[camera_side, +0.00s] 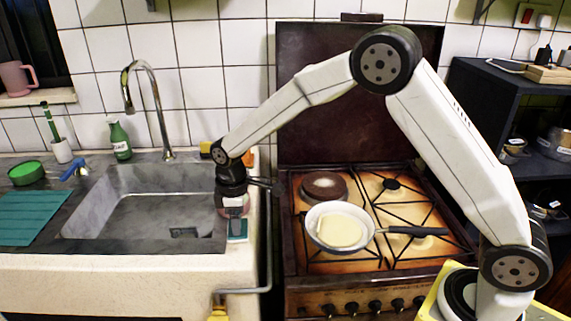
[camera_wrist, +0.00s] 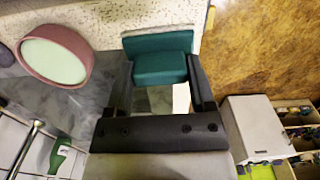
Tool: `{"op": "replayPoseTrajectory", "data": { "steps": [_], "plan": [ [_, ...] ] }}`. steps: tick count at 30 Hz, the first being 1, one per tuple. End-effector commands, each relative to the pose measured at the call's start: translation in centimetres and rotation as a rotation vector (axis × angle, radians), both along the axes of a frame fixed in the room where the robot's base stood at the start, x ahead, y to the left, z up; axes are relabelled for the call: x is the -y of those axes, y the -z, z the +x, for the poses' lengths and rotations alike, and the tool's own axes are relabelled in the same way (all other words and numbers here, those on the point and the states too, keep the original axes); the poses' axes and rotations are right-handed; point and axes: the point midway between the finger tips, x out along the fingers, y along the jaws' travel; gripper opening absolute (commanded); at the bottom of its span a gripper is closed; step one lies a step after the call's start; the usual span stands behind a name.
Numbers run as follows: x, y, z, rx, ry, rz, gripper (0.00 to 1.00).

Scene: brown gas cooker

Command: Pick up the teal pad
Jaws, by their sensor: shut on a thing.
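The teal pad (camera_wrist: 160,66) is a small block between the two dark fingers of my gripper (camera_wrist: 162,78) in the wrist view. The fingers are shut on its sides. In the side view, my gripper (camera_side: 236,213) points down over the right edge of the sink counter, and the pad (camera_side: 237,229) shows at its tips. I cannot tell whether the pad touches the counter.
A pink-rimmed round dish (camera_wrist: 57,54) is close beside the gripper. The sink (camera_side: 150,205) lies to the left, with a tap (camera_side: 155,100) behind. On the right, the cooker (camera_side: 345,275) carries a white pan (camera_side: 340,207). A teal drying mat (camera_side: 30,217) lies at far left.

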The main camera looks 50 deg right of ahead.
Motion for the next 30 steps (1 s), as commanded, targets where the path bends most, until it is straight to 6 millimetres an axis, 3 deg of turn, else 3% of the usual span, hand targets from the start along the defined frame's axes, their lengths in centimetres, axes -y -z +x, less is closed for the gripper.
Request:
{"op": "replayPoseTrajectory", "data": {
  "steps": [9, 21, 30],
  "plan": [
    [0.6, -3.9, -3.5, 0.001, 0.0, 0.0, 0.12],
    [1.5, -6.3, -8.9, 0.002, 0.0, 0.001, 0.12],
    [1.9, -7.3, -11.2, 0.001, 0.0, 0.0, 0.12]
  ]
}}
